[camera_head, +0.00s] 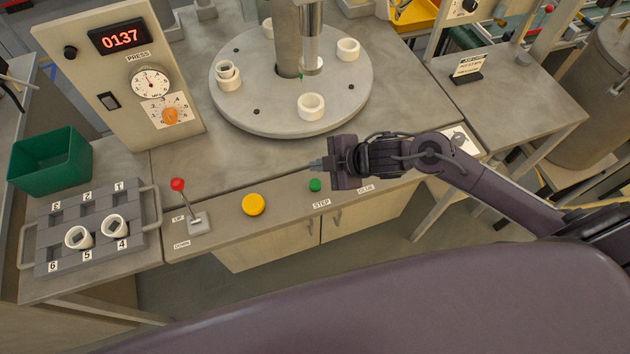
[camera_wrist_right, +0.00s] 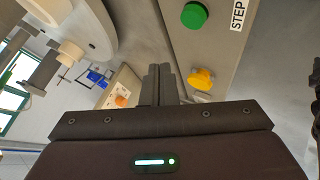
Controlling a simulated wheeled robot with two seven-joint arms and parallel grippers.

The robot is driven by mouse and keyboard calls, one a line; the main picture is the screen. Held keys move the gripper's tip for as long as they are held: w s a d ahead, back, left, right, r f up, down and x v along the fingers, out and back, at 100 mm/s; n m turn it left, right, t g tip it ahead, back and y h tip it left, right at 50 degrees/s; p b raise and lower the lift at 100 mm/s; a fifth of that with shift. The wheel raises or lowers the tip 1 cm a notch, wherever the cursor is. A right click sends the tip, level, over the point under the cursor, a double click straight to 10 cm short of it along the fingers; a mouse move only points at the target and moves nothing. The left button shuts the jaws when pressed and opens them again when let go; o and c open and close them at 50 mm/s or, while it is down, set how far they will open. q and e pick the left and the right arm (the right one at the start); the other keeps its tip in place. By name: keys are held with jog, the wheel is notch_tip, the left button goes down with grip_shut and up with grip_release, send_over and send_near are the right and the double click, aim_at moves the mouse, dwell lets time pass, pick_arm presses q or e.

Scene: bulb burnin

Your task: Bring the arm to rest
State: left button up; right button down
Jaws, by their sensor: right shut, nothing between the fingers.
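My right gripper (camera_head: 318,164) reaches in from the right in the head view. It hovers above the front edge of the bench, close to the green button (camera_head: 315,185), with its fingers pointing left. In the right wrist view its fingers (camera_wrist_right: 160,85) are together with nothing between them. The green button (camera_wrist_right: 194,15) and the yellow button (camera_wrist_right: 201,80) show beyond the fingers there. My right arm (camera_head: 500,195) stretches back to the right edge of the head view. My left gripper is not in view.
A round turntable (camera_head: 250,115) with several white rings stands behind the gripper. A red-knobbed lever (camera_head: 178,185) and the yellow button (camera_head: 253,205) are to its left. A grey numbered tray (camera_head: 45,225) holds two white rings. A green bin (camera_head: 50,160) and a press panel (camera_head: 120,90) stand at left.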

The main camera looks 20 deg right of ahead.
dwell(0.3)
jog(key=shift+a+r+m, duration=0.15)
jog(key=shift+a+m, duration=0.15)
jog(key=shift+a, duration=0.05)
jog(key=s+d+r+m+g+h, duration=0.2)
jog(key=s+d+m+h, duration=0.1)
jog(key=s+m, duration=0.45)
jog(key=s+d+r+m+g+h, duration=0.1)
jog(key=s+d+r+m+h, duration=0.2)
jog(key=s+m, duration=0.4)
notch_tip(320, 180, down, 34)
jog(key=s+g+b, duration=0.1)
jog(key=b, duration=0.2)
jog(key=s+d+f+g+b, duration=0.1)
jog(key=s+d+f+b, duration=0.1)
jog(key=s+f, duration=1.7)
jog(key=shift+s+d+f+g, duration=0.25)
jog(key=shift+s+d+g, duration=0.1)
jog(key=shift+d, duration=0.3)
